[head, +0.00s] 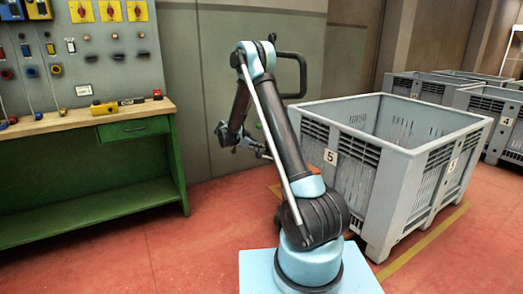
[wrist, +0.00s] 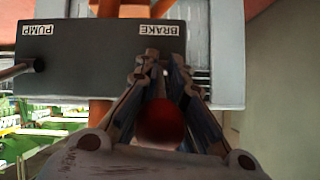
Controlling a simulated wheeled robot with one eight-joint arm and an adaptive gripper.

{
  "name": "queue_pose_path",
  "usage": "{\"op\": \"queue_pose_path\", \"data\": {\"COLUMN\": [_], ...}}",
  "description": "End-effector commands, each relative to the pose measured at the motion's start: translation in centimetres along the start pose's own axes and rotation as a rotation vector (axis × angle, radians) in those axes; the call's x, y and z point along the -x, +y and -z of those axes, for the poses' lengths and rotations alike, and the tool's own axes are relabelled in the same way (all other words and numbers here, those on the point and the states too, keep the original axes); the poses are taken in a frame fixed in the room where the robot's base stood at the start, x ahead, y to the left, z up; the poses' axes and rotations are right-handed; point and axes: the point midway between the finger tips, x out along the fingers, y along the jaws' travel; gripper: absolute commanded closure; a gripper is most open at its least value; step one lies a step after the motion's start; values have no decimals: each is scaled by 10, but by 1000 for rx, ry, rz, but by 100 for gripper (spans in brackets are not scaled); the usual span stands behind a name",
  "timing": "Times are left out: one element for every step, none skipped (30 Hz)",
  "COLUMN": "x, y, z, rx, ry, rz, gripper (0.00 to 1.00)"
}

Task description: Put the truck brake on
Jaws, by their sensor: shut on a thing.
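In the wrist view a dark panel (wrist: 90,62) carries the white label BRAKE (wrist: 157,31) and the label PUMP (wrist: 37,30), both upside down. My gripper (wrist: 155,75) is below the BRAKE label in the picture, its fingers closed in around a red round knob (wrist: 160,123). The knob sits between the fingers and is partly hidden by them. Any lever behind it is hidden. A dark rod (wrist: 14,71) sticks out on the PUMP side. In the head view a black looped handle (head: 303,75) stands behind my arm; my arm hides much of what is there.
A grey crate (head: 400,165) marked 5 stands at the right, close to my arm, with more crates (head: 430,87) behind. A green workbench (head: 90,206) with a wooden top stands at the left under a tool panel (head: 85,55). Red floor lies open between them.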

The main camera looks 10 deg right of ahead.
Motion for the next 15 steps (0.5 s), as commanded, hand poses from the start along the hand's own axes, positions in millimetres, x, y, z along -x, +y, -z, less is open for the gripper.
{"op": "queue_pose_path", "data": {"x": [-2,-2,-2,-2,-2,-1,-1,-1,-1,0,0,0,1,1,2], "y": [-1,-1,-1,-1,-2,-2,-2,-2,-2,-2,-2,-2,-2,-2,-2], "z": [3,3,2,2,2,2,2,2,1,1,1,1,0,0,-1], "rx": [-2,-2,-2,-1,-1,-1,-1,-1,-1,-1,0,0,0,1,1], "ry": [3,3,3,3,3,3,3,3,4,4,4,4,3,3,3], "rz": [-1,0,0,0,0,0,1,1,1,2,2,2,2,3,4], "gripper": [100,100,100,100,100,100,100,100,100,100,100,81,74,70,70]}}
